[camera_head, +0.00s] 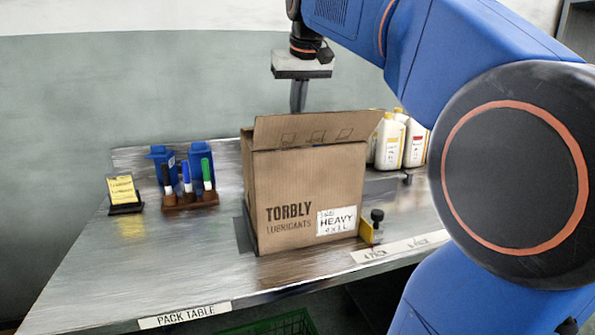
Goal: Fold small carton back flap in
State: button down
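The small brown carton (305,195), printed TORBLY LUBRICANTS, stands upright on the pack table near its front edge. Its front flap (315,130) stands up and hides the carton's opening and the back flap. A narrow edge of the left side flap (247,140) shows at the upper left corner. My gripper (299,97) points down above and behind the front flap. Its fingers look like one dark narrow shape from here, and their tips end at or behind the flap's top edge. Whether it touches a flap cannot be seen.
White bottles (391,142) stand behind the carton on the right. A pen holder (190,198) with several markers, blue containers (162,160) and a yellow note pad (122,192) are on the left. A yellow stop with a black knob (376,217) sits at the carton's right. The table's front left is clear.

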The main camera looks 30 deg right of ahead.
jog(key=shift+f, duration=0.55)
notch_tip(320, 180, up, 11)
dwell(0.5)
